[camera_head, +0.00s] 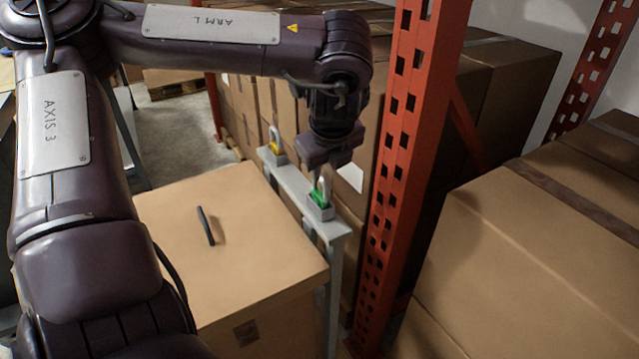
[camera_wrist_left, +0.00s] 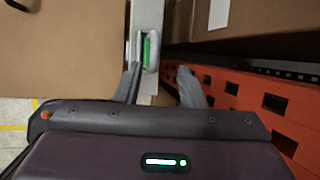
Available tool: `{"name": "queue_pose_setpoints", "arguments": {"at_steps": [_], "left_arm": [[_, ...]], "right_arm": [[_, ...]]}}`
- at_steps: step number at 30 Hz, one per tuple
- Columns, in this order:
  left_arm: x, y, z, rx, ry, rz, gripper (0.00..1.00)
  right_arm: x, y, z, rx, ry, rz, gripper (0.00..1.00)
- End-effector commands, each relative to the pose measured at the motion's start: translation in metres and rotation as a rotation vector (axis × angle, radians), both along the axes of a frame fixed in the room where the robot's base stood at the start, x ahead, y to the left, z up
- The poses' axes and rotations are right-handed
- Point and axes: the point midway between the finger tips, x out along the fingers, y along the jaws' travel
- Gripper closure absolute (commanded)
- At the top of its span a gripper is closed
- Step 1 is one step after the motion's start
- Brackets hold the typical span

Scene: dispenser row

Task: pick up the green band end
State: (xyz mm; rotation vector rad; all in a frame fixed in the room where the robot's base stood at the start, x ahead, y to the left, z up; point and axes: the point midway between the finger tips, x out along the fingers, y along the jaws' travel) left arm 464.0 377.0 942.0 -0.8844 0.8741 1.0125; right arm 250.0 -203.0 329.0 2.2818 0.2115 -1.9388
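The green band end (camera_head: 318,194) sits in a grey dispenser on a narrow grey rail, with a pale loop standing up from it. In the left wrist view the green band end (camera_wrist_left: 147,48) lies ahead of my fingers, nearer the left finger's line. My left gripper (camera_head: 327,168) is just above it in the head view, pointing down. In the left wrist view my left gripper (camera_wrist_left: 158,84) shows its two fingers spread apart with nothing between the tips. Whether a finger touches the loop is not clear. My right gripper is not in view.
A yellow band end (camera_head: 275,145) stands farther back on the grey rail (camera_head: 291,182). An orange rack post (camera_head: 405,130) rises close to the right of my gripper. A large carton (camera_head: 250,250) with a dark handle stands left of the rail. More cartons (camera_head: 530,260) fill the right.

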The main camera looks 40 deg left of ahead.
Motion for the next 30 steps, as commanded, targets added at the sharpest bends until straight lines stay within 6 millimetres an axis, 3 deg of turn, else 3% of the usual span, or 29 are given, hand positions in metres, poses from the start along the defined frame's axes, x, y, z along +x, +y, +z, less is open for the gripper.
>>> {"name": "queue_pose_setpoints", "arguments": {"at_steps": [11,20,28,30], "left_arm": [[0.007,0.023,-0.047,-0.002,0.002,0.003,0.64],[0.01,0.025,-0.052,-0.001,-0.002,0.001,0.64],[0.01,0.025,-0.052,-0.001,-0.001,0.002,0.97],[0.01,0.025,-0.052,-0.001,-0.001,0.002,1.0]], "right_arm": [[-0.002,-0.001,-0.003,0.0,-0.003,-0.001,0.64],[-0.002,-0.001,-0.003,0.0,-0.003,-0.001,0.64],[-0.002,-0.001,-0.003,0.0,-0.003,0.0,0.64],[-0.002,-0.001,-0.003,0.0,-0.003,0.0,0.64]]}}
